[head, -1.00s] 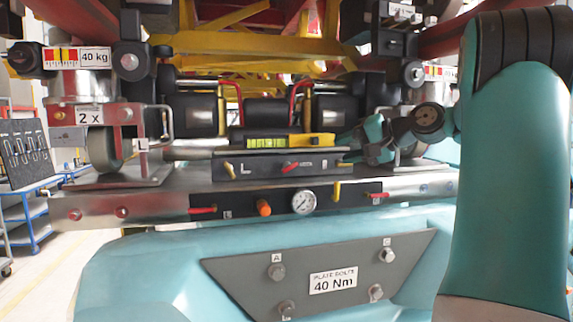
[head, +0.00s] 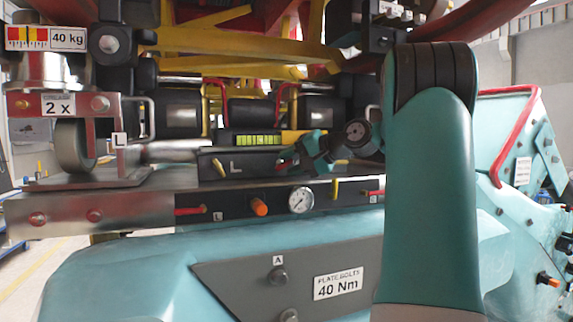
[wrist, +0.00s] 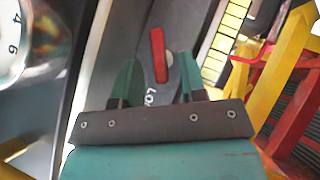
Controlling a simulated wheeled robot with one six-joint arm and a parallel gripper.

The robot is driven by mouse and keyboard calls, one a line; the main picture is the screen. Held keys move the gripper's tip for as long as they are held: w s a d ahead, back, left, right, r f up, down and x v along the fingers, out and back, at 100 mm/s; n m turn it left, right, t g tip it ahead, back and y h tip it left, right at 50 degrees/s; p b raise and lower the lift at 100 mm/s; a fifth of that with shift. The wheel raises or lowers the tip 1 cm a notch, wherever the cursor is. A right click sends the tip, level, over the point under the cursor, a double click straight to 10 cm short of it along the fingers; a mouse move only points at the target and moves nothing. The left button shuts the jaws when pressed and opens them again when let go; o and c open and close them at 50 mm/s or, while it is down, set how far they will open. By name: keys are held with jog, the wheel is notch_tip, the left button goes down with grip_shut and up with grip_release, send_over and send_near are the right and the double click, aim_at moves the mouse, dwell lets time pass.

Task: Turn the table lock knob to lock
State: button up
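The table lock knob, a red lever (wrist: 158,55) on a round pale hub, sits on a dark panel in the wrist view. Partly cut-off white lettering, perhaps the start of "LOCK", stands below it. In the wrist view my gripper (wrist: 160,78) is open, one finger on each side of the lever's line. The fingertips look apart from the lever; the remaining depth is hard to judge.
A yellow level with a green vial (head: 258,140) lies behind the panel. Below are a front rail with a red lever (head: 204,211), an orange knob (head: 259,207), a round gauge (head: 301,200) and a yellow lever (head: 335,188). Yellow and red bars (wrist: 290,75) stand right of the gripper.

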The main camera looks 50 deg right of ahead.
jog(key=shift+a, duration=0.1)
jog(key=shift+w+a, duration=0.1)
grip_shut()
jog(key=shift+m+t+y, duration=0.4)
jog(key=shift+t, duration=0.1)
grip_release()
